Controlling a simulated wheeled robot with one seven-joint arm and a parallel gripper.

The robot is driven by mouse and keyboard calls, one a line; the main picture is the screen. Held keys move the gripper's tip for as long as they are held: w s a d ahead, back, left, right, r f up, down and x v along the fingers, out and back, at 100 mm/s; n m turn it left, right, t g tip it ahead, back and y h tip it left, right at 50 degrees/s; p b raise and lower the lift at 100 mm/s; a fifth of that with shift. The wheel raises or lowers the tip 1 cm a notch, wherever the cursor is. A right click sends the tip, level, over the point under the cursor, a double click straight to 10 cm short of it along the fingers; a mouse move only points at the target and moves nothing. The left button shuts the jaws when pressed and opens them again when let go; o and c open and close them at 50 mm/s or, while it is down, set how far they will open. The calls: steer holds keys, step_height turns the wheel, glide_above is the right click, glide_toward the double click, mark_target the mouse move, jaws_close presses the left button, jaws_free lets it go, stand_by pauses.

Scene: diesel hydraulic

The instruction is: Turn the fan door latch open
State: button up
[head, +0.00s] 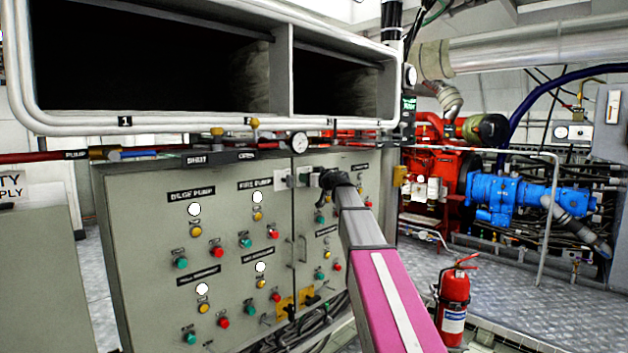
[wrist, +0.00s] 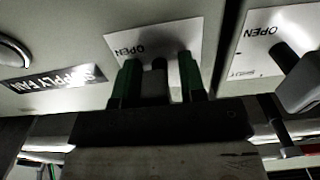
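In the wrist view, the fan door latch (wrist: 156,68) is a dark grey handle on a white plate marked OPEN (wrist: 185,42), next to a black SUPPLY FAN label (wrist: 52,80). The two green fingers of my gripper (wrist: 157,82) stand on either side of the latch, apart, with a narrow gap on the right. Contact is not clear. In the head view, my gripper (head: 325,182) is at the upper edge of the grey cabinet, beside the white plate (head: 304,176). The latch itself is hidden there by my gripper.
A second latch (wrist: 292,62) on its own OPEN plate sits close by, across the door gap; its plate (head: 280,180) shows in the head view. The cabinet (head: 140,240) carries several buttons and lamps. A fire extinguisher (head: 453,302) stands on the floor at right.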

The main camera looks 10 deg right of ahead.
steer(key=shift+w+a+r, duration=0.2)
steer(key=shift+w+a, duration=0.15)
steer(key=shift+w, duration=0.5)
steer(key=shift+r, duration=0.1)
steer(key=shift+f+v, duration=0.1)
steer(key=shift+v, duration=0.75)
steer(key=shift+f+v, duration=0.15)
steer(key=shift+v, duration=0.7)
steer(key=shift+s+a, duration=0.1)
steer(key=shift+s, duration=0.1)
jaws_close()
jaws_free()
